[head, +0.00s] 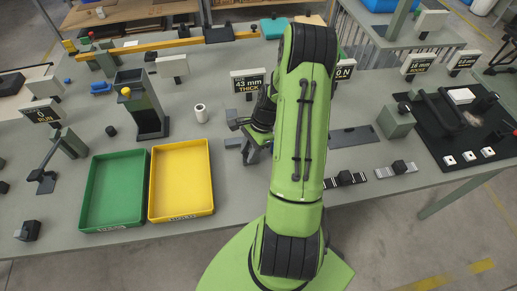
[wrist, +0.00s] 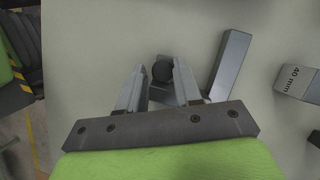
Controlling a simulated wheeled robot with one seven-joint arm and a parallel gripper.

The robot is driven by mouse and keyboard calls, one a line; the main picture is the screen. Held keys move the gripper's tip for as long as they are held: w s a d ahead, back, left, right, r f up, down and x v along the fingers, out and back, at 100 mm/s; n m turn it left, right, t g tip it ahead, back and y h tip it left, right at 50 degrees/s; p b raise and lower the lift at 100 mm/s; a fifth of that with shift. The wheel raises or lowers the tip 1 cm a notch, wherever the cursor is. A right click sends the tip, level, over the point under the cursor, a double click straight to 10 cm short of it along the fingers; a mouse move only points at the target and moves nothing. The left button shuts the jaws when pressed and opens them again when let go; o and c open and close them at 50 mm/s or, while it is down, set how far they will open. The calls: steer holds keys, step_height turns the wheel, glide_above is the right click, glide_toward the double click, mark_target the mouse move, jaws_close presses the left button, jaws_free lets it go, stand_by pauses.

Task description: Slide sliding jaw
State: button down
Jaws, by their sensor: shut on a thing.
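My gripper (wrist: 159,67) is shut on the black knob (wrist: 162,71) of the sliding jaw, with one finger on each side of it. Below the knob, a grey metal part (wrist: 161,94) of the jaw shows between the fingers. A separate grey bar (wrist: 231,62), the likely fixed jaw, stands to the right with a gap between. In the head view my gripper (head: 262,120) is low over the bench, partly hidden by my arm. Grey metal parts of the fixture (head: 254,153) show beside it. The exact contact on the knob is hard to see.
A 43 mm THICK sign (head: 248,81) stands behind my gripper. A yellow tray (head: 181,145) and a green tray (head: 114,185) lie to the left, with a white cylinder (head: 201,112) behind. A 40 mm block (wrist: 298,82) is right in the wrist view.

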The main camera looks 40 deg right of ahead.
steer(key=c, duration=0.9)
jaws_free()
steer(key=shift+w+d, duration=0.2)
steer(key=shift+d, duration=0.05)
steer(key=p+v, duration=0.2)
steer(key=v, duration=1.3)
steer(key=shift+r, duration=0.45)
steer(key=shift+s, duration=0.15)
